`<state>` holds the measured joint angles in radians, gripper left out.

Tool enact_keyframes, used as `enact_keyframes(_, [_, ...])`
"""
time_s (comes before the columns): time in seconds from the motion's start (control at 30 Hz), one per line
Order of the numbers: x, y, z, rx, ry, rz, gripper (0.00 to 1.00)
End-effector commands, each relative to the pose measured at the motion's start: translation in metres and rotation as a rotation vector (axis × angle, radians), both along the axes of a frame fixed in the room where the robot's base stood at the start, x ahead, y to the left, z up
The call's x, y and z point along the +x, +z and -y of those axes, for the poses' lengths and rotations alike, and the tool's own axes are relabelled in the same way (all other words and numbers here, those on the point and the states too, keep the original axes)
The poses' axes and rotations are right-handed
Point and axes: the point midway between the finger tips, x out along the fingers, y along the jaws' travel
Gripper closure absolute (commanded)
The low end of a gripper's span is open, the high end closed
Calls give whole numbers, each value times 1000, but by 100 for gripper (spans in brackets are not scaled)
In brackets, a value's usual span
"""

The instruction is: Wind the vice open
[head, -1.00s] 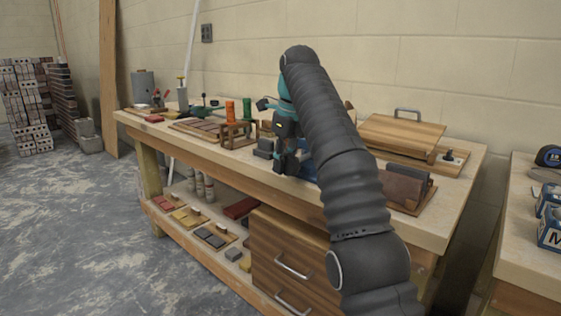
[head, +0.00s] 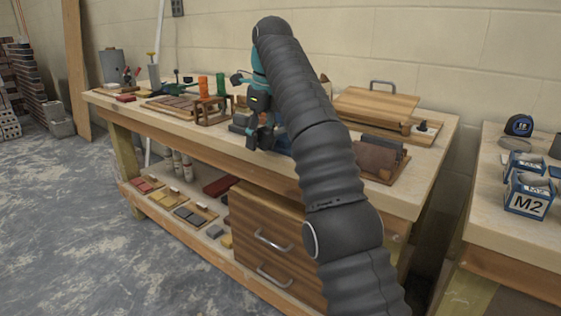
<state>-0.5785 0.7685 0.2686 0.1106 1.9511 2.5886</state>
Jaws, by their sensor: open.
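My arm crosses the middle of the head view and hides part of the bench. My gripper (head: 257,141), black below a teal wrist part, is open and points down over the front part of the workbench. A blue piece (head: 284,144), which may be part of the vice, shows just right of the fingers, mostly hidden behind my gripper and arm. The vice's handle and jaws cannot be made out. Whether the fingers touch anything is too small to tell.
The workbench (head: 430,165) carries an orange and a green cylinder in a wooden rack (head: 214,110), a wooden board with a handle (head: 375,104) and a brown block (head: 376,158). A second bench at right holds blue boxes (head: 528,195). Grey floor is clear at left.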

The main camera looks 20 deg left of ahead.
Motion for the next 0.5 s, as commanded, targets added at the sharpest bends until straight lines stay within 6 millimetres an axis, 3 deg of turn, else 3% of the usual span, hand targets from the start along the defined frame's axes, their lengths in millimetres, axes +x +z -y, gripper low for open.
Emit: enact_keyframes(0.5, [3, 4, 1, 56, 2, 21, 51])
